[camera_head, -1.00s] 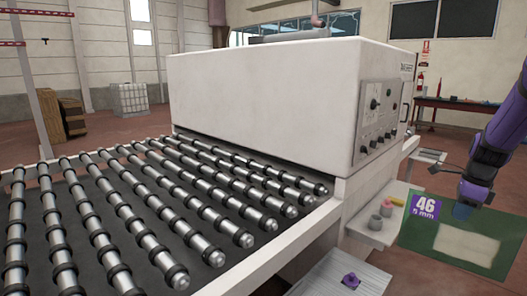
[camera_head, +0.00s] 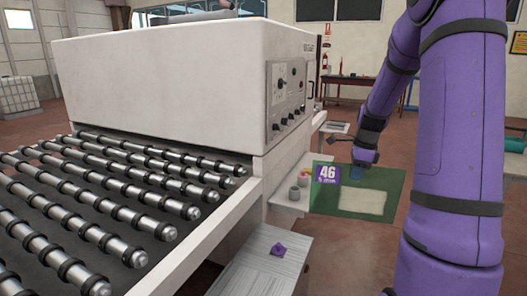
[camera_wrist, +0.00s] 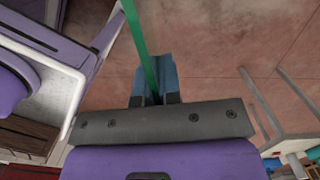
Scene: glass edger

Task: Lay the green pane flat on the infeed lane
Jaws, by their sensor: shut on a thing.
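My gripper (camera_head: 364,172) is shut on the green pane (camera_head: 391,182) near its upper edge. The pane hangs clear of the machine with its broad face towards the head camera. It bears a purple label reading 46 and a pale rectangle. In the wrist view the pane (camera_wrist: 143,45) is a thin green strip, edge-on between the blue fingers (camera_wrist: 155,80). The infeed lane (camera_head: 95,205) is the bed of ringed metal rollers at the left of the head view, well left of the pane. No pane lies on its visible part.
The white machine housing (camera_head: 165,85) stands behind the rollers, with a control panel (camera_head: 288,95) on its side. A side shelf (camera_head: 288,200) with small cups lies just left of the pane. A grey striped surface (camera_head: 262,268) bears a purple piece. Open floor (camera_head: 345,255) is in front.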

